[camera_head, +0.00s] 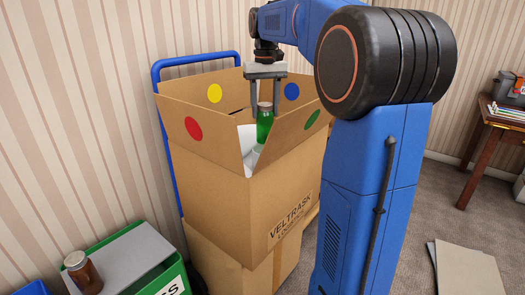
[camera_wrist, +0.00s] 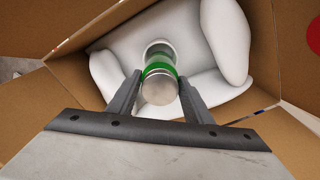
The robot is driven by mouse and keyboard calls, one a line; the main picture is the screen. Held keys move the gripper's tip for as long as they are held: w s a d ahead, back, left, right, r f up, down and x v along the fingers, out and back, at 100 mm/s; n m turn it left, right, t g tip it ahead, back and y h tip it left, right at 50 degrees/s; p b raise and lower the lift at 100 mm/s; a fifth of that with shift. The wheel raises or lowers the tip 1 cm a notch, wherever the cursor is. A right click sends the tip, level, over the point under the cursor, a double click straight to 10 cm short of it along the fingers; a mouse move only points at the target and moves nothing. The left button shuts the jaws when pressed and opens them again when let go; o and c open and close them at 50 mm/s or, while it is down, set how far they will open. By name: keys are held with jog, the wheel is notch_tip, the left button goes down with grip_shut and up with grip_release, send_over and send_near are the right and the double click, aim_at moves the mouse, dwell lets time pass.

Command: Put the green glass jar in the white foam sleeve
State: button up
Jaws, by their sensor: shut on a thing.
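The green glass jar (camera_head: 264,128) has a silver lid and stands upright at the open top of the upper cardboard box. My gripper (camera_head: 265,106) points down and is shut on the jar near its lid. In the wrist view, the lid (camera_wrist: 159,91) sits between the fingers (camera_wrist: 160,80), with the green glass beyond it. White rounded padding (camera_wrist: 225,40) lies inside the box below and around the jar. It also shows beside the jar in the head view (camera_head: 246,136).
The cardboard box (camera_head: 205,165) has raised flaps with coloured dots and rests on another box. A blue hand truck frame (camera_head: 195,60) stands behind. A brown jar (camera_head: 82,272) sits on a grey lid over a green crate (camera_head: 172,277). A desk (camera_head: 487,130) stands far right.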

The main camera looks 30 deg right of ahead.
aim_at(265, 134)
jog(key=shift+f, duration=4.65)
jog(key=o, duration=1.6)
jog(key=shift+r, duration=0.1)
notch_tip(265, 134, up, 12)
jog(key=shift+r, duration=0.5)
